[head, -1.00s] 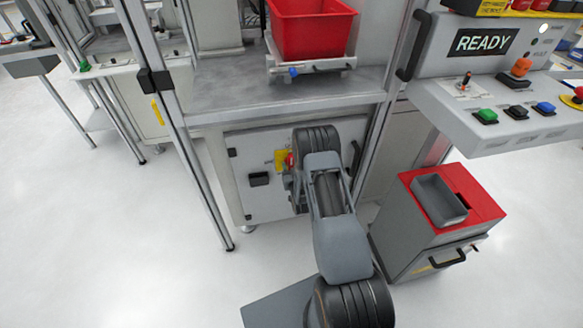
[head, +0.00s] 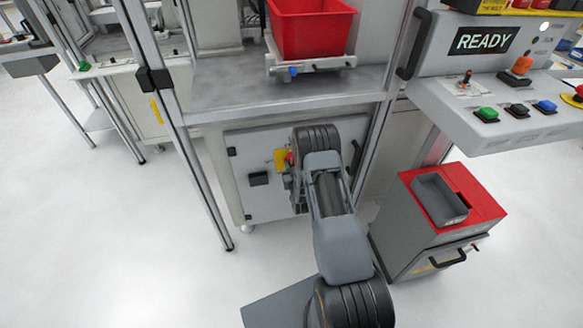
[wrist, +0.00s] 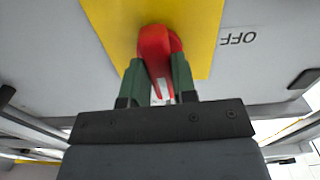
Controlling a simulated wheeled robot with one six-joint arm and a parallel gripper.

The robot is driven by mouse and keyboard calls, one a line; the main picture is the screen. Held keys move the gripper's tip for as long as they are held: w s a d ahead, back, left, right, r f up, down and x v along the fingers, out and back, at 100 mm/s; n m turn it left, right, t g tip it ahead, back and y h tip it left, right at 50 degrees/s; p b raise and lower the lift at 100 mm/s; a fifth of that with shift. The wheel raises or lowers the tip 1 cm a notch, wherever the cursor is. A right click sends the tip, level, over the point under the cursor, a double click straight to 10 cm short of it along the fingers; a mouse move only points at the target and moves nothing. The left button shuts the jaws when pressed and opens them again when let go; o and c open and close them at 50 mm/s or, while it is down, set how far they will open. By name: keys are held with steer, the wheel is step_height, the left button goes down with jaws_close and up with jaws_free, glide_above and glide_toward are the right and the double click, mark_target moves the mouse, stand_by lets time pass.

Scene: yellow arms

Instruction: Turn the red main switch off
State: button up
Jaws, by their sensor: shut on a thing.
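The red main switch (wrist: 157,48) sits on a yellow plate (wrist: 205,30) on the grey cabinet door. In the wrist view my gripper (wrist: 156,72) has its two green fingers shut on the red handle, one finger on each side. The handle looks slightly tilted in that view. The word OFF shows upside down on the panel, right of the plate. In the head view the red switch (head: 290,158) is mostly hidden behind my arm, and a corner of the yellow plate (head: 280,158) shows to its left.
The cabinet door (head: 240,195) has a black latch (head: 258,179) at left and a dark handle (head: 356,158) at right. A grey bin with a red top (head: 480,205) stands right of my arm. A console (head: 490,100) overhangs at upper right. A red crate (head: 312,30) sits above.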

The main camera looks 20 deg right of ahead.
steer(key=shift+a+f+n+b, duration=0.1)
steer(key=shift+f+n+b, duration=0.05)
steer(key=shift+n+b, duration=4.05)
steer(key=shift+a+f+n+b, duration=0.1)
steer(key=shift+n+b, duration=3.75)
steer(key=shift+n, duration=0.65)
steer(key=shift+r, duration=0.1)
steer(key=o, duration=0.9)
